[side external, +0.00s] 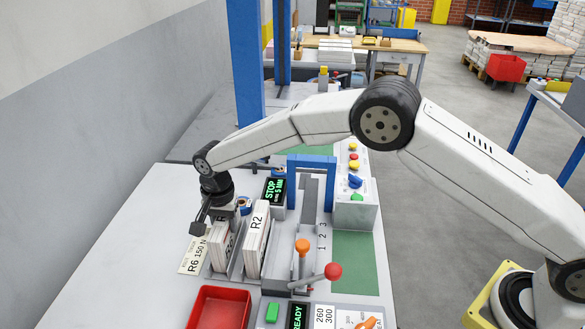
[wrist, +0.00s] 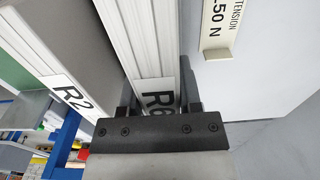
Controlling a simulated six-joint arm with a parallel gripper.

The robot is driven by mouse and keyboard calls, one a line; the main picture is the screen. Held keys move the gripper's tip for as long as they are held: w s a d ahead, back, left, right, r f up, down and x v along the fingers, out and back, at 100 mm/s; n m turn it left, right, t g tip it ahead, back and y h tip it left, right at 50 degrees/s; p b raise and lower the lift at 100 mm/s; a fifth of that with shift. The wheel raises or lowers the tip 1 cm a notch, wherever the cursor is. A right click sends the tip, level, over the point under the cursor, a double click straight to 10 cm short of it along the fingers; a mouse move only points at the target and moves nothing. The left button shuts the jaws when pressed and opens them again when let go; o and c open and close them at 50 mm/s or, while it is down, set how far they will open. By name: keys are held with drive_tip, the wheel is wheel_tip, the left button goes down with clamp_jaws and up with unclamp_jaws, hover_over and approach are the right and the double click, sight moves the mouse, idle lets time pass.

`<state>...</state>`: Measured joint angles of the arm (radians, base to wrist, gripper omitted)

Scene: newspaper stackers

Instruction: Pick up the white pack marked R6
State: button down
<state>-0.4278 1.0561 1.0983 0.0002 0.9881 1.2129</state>
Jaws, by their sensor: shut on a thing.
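The white pack marked R6 (wrist: 150,40) stands between the two fingers of my gripper (wrist: 158,92) in the wrist view, its R6 label partly covered by the gripper body. The gripper is shut on this pack. In the side view my gripper (side external: 212,220) is at the rack's left end, with the R6 pack (side external: 220,248) beneath it, partly hidden. I cannot tell whether the pack is clear of its slot.
A white pack marked R2 (side external: 256,243) stands just right of it. A red tray (side external: 220,307) is in front. A blue frame (side external: 331,185), levers and a button panel (side external: 356,215) stand to the right.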

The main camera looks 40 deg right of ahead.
wheel_tip(320, 180, up, 9)
drive_tip(key=shift+f, duration=0.1)
idle(0.4)
idle(0.4)
